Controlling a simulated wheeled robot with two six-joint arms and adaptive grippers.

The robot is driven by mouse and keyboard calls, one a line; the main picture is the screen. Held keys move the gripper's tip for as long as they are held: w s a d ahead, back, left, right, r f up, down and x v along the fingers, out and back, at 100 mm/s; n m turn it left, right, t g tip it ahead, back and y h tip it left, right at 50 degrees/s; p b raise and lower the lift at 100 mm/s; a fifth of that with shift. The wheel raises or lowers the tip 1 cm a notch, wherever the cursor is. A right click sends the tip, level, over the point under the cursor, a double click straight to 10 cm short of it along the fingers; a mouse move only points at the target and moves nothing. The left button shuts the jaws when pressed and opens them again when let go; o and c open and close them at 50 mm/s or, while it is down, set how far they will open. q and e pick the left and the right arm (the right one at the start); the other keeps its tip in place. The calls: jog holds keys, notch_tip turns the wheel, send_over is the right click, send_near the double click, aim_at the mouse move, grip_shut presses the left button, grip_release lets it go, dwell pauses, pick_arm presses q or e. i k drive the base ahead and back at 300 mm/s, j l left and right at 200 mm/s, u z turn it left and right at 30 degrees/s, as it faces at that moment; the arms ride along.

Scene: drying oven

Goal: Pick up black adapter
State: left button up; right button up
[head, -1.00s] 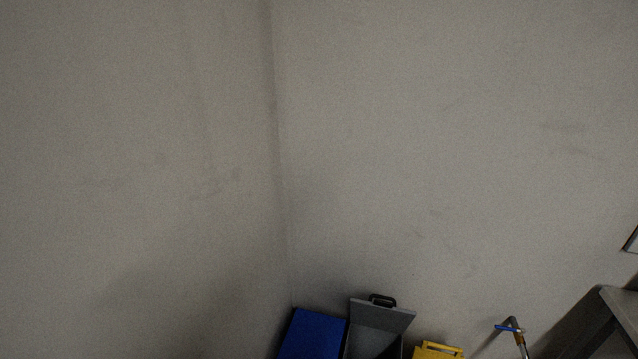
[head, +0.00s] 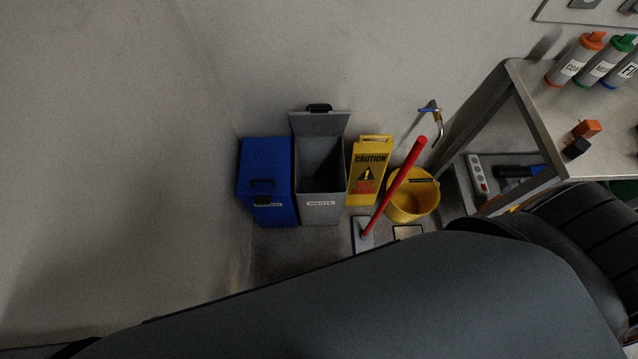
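A small black block (head: 576,149), which looks like the black adapter, lies on the metal table (head: 547,90) at the right. A small orange block (head: 587,129) lies right behind it; I cannot tell whether they touch. Neither of my grippers shows in the head view. A large dark grey arm link of mine fills the lower part of the picture and hides the floor and part of the table there.
Several labelled bottles (head: 574,60) with coloured caps stand at the table's back. On the floor are a blue bin (head: 266,178), an open grey bin (head: 320,207), a yellow caution sign (head: 370,158), and a yellow bucket (head: 413,203) with a red-handled mop (head: 398,182). A power strip (head: 478,176) is under the table.

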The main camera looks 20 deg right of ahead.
aim_at(578, 146)
jog(key=z, duration=2.45)
